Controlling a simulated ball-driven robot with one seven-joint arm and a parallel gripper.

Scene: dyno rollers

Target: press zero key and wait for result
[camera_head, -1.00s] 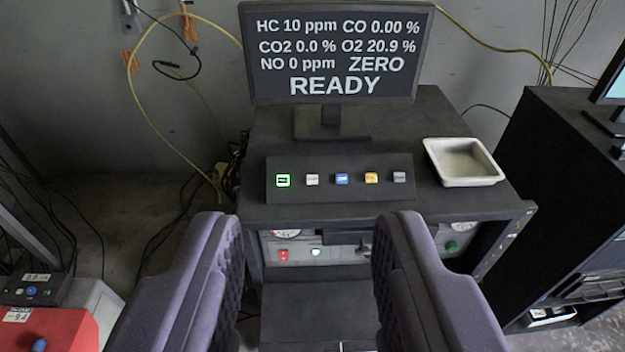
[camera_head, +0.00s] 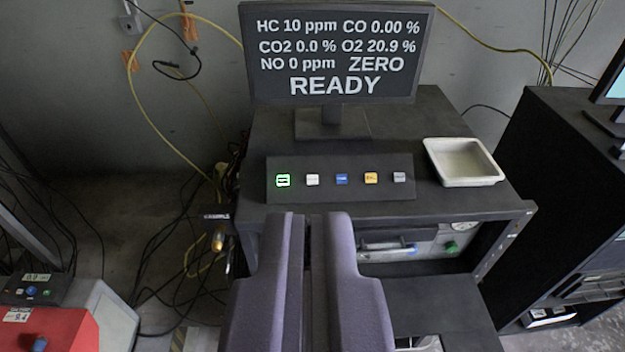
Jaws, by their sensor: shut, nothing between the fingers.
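A black key panel (camera_head: 340,192) lies on the dark bench below the monitor. It carries a row of several small keys: a green-lit key (camera_head: 283,180) at the left, then a white key (camera_head: 312,179), a blue key (camera_head: 342,179), a yellow key (camera_head: 371,177) and a grey key (camera_head: 400,177). Their labels are too small to read. The monitor (camera_head: 330,55) shows HC, CO, CO2, O2 and NO readings, with ZERO and READY. My gripper (camera_head: 307,216) is shut and empty, its fingertips in front of the panel's near edge and apart from the keys.
A white tray (camera_head: 466,181) sits on the bench right of the panel. A black cabinet (camera_head: 550,190) stands at the right. Yellow and black cables (camera_head: 180,150) hang along the wall and floor at the left. A red box (camera_head: 50,328) is at lower left.

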